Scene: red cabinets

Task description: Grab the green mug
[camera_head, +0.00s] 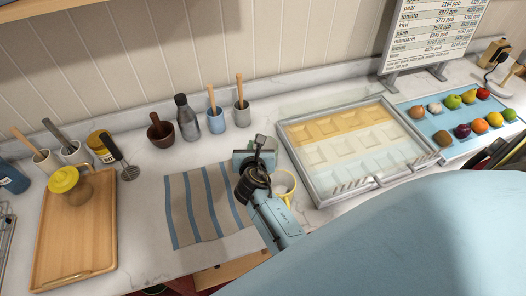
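One of my arms comes in from the lower right, and I take it for the right one. Its gripper (257,158) is over the counter at the right edge of the striped cloth. The fingers are small and dark, and I cannot tell if they are open or shut. A mug (285,181) with a whitish inside and a yellowish handle stands just right of this gripper, partly hidden by the arm. I see no clearly green mug. My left gripper is not in view.
A blue-striped cloth (205,203) lies left of the arm. A framed glass-topped tray (300,165) stands to the right, with fruit on a blue board (432,122) beyond. Bottle (187,118), mortar (160,131) and utensil cups stand behind. A wooden board (75,247) is at left.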

